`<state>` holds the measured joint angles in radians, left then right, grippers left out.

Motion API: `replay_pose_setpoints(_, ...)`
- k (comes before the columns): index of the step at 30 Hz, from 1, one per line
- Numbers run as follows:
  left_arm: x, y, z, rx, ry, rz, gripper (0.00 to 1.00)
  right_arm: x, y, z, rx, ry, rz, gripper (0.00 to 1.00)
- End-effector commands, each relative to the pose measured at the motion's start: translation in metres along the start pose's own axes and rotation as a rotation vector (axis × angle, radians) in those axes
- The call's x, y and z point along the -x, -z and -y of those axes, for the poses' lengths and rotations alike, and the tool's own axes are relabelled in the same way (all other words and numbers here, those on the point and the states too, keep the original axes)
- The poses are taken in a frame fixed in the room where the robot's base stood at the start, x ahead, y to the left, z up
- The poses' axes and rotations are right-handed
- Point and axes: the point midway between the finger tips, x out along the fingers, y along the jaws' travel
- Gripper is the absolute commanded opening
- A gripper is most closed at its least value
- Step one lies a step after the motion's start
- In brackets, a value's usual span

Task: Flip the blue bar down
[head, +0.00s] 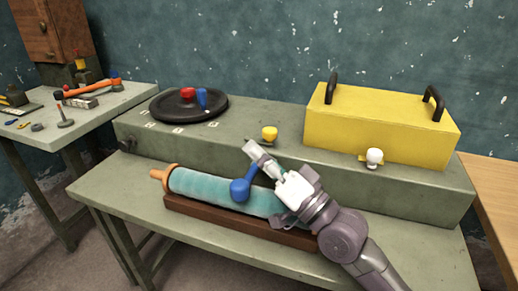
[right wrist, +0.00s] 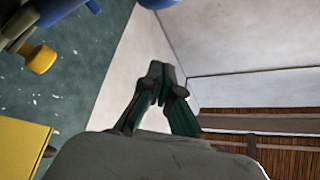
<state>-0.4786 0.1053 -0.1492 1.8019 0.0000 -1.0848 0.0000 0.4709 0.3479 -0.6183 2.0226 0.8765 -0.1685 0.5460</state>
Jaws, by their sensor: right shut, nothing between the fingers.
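A blue bar (head: 251,171) with a round blue end (head: 240,189) is in the head view. Its round end is low, in front of the teal cylinder (head: 205,184), and the bar slants up to the right behind my right gripper's fingers. My right gripper (head: 252,148) is shut and empty, pointing up and left just above the bar; I cannot tell if they touch. In the right wrist view its closed fingers (right wrist: 158,85) show, with blue parts (right wrist: 160,3) cut off at the top edge. My left gripper is not in view.
A black disc (head: 165,108) with red and blue knobs, a yellow knob (head: 269,132) and a yellow box (head: 375,120) with black handles are on the raised green ledge. A white knob (head: 374,157) is in front of the box. A side table (head: 105,101) at left holds tools.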

Motion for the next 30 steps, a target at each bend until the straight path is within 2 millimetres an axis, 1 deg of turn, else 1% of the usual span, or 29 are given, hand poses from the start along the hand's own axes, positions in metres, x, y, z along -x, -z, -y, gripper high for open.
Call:
replay_pose_setpoints(5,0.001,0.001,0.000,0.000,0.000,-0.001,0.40,0.008,-0.013,-0.001,-0.003,-0.001,0.000,0.00)
replay_pose_setpoints(7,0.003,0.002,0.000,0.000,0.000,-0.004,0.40,0.012,-0.021,-0.003,-0.003,-0.002,0.002,0.00)
replay_pose_setpoints(15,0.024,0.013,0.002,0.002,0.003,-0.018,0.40,0.025,-0.043,-0.010,-0.001,-0.001,0.001,0.00)
replay_pose_setpoints(24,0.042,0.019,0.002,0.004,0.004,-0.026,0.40,0.032,-0.055,-0.015,-0.003,-0.002,0.002,0.00)
replay_pose_setpoints(30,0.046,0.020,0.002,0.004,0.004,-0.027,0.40,0.034,-0.060,-0.018,-0.006,-0.006,0.009,0.00)
